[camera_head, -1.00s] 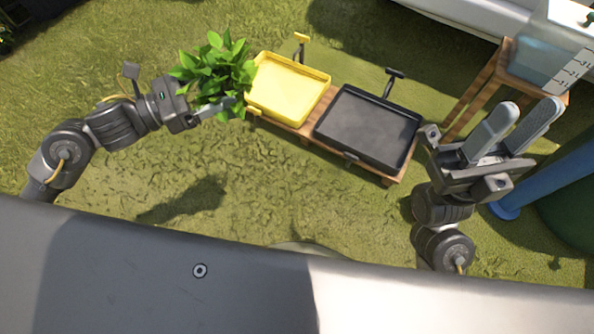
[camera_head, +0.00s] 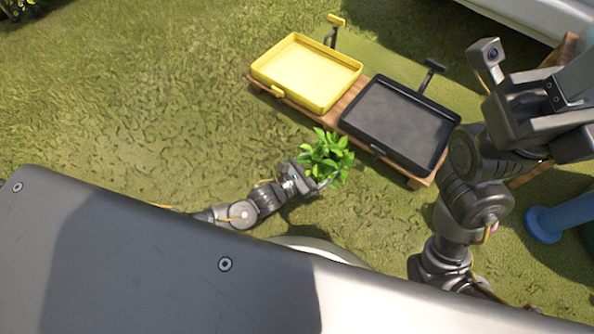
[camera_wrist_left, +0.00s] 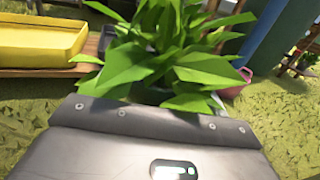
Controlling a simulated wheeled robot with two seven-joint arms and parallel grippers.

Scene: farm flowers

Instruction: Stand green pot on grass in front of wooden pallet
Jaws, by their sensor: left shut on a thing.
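A leafy green plant (camera_head: 328,158) is held by my left gripper (camera_head: 318,183) in front of the wooden pallet (camera_head: 352,93). It also fills the upper middle of the left wrist view (camera_wrist_left: 170,55). The leaves hide most of its pot, so the pot's colour and its height over the grass (camera_head: 190,120) cannot be told. My left gripper is shut on the pot, its fingertips mostly hidden by leaves. My right gripper (camera_head: 560,110) is raised at the right edge, partly out of frame, and its jaws cannot be read.
A yellow tray (camera_head: 305,72) and a black tray (camera_head: 400,120) stand on the pallet. A blue post (camera_head: 545,225) rises at the right. A reddish pot (camera_wrist_left: 238,82) shows in the left wrist view. Grass left of the plant is clear.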

